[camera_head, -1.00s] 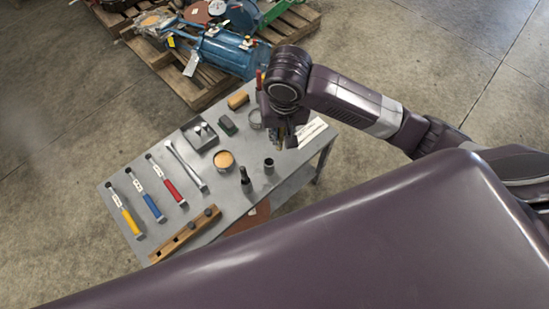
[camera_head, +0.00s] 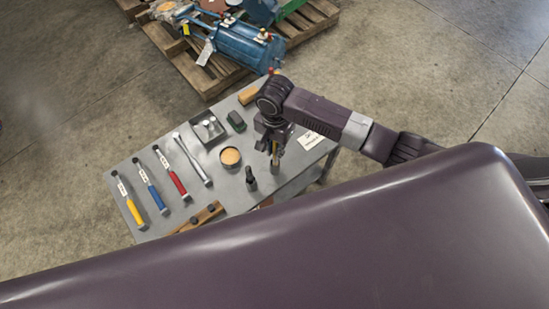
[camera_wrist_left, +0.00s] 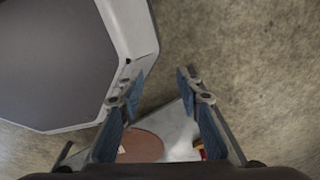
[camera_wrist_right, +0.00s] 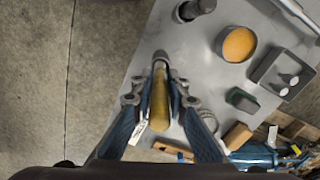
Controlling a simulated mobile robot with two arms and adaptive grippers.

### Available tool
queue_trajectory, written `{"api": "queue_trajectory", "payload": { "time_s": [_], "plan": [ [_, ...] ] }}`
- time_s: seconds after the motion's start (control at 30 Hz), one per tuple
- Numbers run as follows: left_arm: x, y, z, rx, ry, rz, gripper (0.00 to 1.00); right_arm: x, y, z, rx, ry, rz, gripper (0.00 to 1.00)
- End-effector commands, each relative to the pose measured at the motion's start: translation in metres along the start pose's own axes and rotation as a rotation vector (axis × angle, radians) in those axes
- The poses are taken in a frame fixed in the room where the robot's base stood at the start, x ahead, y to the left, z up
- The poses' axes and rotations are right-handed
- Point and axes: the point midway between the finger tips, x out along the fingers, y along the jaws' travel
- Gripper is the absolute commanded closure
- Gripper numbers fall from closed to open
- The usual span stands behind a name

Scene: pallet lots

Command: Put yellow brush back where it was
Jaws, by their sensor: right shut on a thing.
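My right gripper (camera_head: 272,146) is shut on the yellow brush (camera_wrist_right: 159,100), which points down from the fingers. In the head view the brush (camera_head: 275,151) is mostly hidden by the gripper. Its lower end is at the small grey cup (camera_head: 275,167) on the grey table. In the right wrist view the cup (camera_wrist_right: 161,58) lies just past the brush's end. I cannot tell whether the brush is inside it or above it. My left gripper (camera_wrist_left: 158,82) is open and empty, away from the tabletop items; it is not seen in the head view.
On the table (camera_head: 215,185) a dark cup with a tool (camera_head: 251,179) stands beside the grey cup.

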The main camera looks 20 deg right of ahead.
Motion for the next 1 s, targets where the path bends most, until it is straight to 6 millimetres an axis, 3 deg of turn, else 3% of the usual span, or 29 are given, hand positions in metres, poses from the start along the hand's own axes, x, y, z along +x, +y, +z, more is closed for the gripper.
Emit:
{"api": "queue_trajectory", "payload": {
  "time_s": [0.4,0.87,0.9,1.0],
  "plan": [
    [0.007,0.006,0.006,0.0,-0.008,0.006,0.68,0.05,0.0,-0.001,0.0,0.001,0.001,1.0],
    [0.007,0.006,0.01,0.001,-0.014,0.007,0.68,0.058,-0.001,-0.001,0.0,0.0,-0.001,1.0],
    [0.007,0.006,0.01,0.001,-0.014,0.007,0.68,0.057,-0.001,-0.001,-0.001,0.001,-0.001,0.82],
    [0.007,0.006,0.01,0.001,-0.013,0.007,0.68,0.057,-0.001,-0.001,-0.001,0.001,-0.001,0.71]
  ]
}}
